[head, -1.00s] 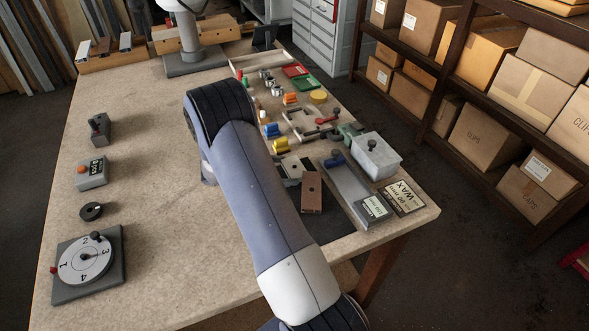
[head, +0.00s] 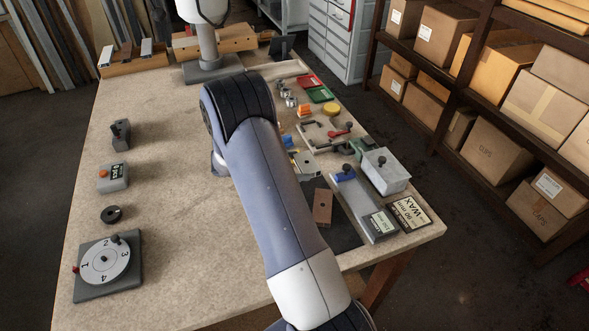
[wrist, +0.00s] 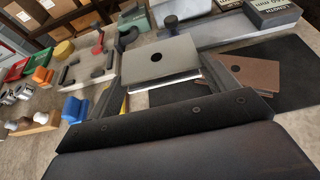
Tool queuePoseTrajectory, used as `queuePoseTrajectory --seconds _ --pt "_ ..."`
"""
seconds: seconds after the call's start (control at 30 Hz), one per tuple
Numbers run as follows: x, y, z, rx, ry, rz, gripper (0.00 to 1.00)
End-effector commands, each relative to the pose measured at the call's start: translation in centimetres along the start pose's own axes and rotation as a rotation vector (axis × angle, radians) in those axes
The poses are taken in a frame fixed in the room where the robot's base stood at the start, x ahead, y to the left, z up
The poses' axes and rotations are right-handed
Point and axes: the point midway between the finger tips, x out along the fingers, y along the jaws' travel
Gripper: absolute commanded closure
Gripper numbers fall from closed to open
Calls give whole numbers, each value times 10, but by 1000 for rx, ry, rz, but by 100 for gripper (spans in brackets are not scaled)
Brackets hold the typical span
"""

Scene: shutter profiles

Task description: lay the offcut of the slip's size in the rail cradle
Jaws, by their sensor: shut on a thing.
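My gripper (wrist: 163,82) is shut on a light grey offcut (wrist: 160,60) with a dark round hole, held flat between the fingers. The offcut also shows in the head view (head: 308,166), just beyond my forearm, which hides the gripper there. A brown offcut (head: 322,207) with a hole lies on the dark mat, and in the wrist view (wrist: 248,78) it is right of the gripper. A card (head: 411,212) reading WAX lies at the right table edge. A long grey channel piece (head: 362,208) with a blue part lies beside it. I cannot tell which piece is the rail cradle.
A grey lidded box (head: 386,172) stands on the right. Clamps, coloured pieces and a tray (head: 292,70) line the far right. A numbered dial (head: 106,264) and small devices stand on the left. Wooden racks (head: 136,62) are at the back. The table's middle left is clear.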

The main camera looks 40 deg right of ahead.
Motion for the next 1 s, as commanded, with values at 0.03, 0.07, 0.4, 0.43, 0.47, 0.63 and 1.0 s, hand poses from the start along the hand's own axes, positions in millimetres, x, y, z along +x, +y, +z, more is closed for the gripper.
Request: queuePoseTrajectory --seconds 0.03,0.07,0.4,0.43,0.47,0.63,1.0 --pt "-5 0 13 2 0 1 41" --pt "-7 0 16 2 0 1 41" --pt "-17 6 29 -23 1 61 41" --pt "-21 9 31 -35 0 90 41" --pt "-26 13 33 -49 1 127 41" --pt "-75 38 45 -182 0 445 41" --pt "-201 34 22 -456 2 1094 41"
